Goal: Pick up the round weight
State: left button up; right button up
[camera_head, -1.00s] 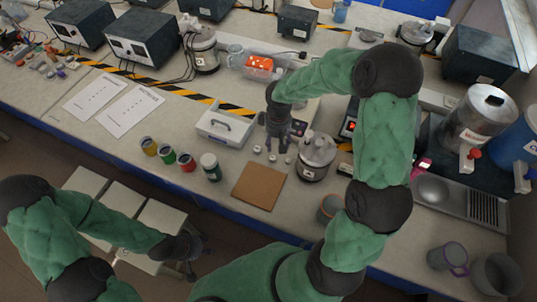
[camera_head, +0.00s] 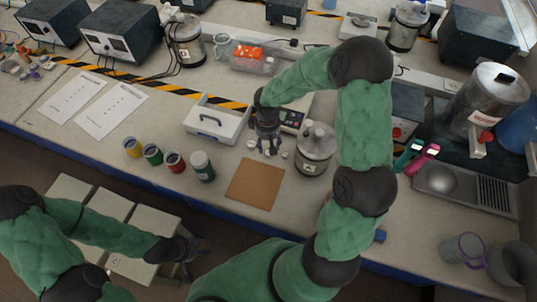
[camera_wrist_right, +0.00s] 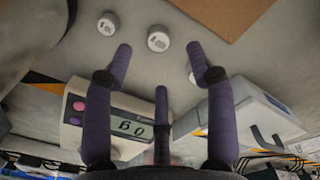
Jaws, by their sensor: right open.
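Small round metal weights stand on the bench. One weight (camera_head: 251,143) is left of my right gripper (camera_head: 268,150), and another (camera_head: 284,155) is to its right. In the right wrist view, a numbered weight (camera_wrist_right: 158,40) and a smaller one (camera_wrist_right: 108,23) stand beyond the fingertips. A third (camera_wrist_right: 194,77) is partly hidden by a finger. My right gripper, also in the wrist view (camera_wrist_right: 160,75), is open with nothing between its fingers. My left gripper (camera_head: 190,268) hangs low at the left, away from the weights; its finger opening is unclear.
A brown board (camera_head: 256,184) lies in front of the weights. A metal canister (camera_head: 315,150) stands close on the right. A white box with a handle (camera_head: 214,122) is to the left, and a digital scale (camera_wrist_right: 120,118) is behind. Several small jars (camera_head: 203,166) line the front left.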

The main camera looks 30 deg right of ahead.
jog(key=f+b, duration=0.1)
jog(key=f, duration=0.4)
jog(key=shift+s+d+f+b, duration=0.1)
jog(key=shift+s+f+b, duration=0.1)
jog(key=shift+f+b, duration=0.15)
jog(key=shift+r, duration=0.1)
grip_shut()
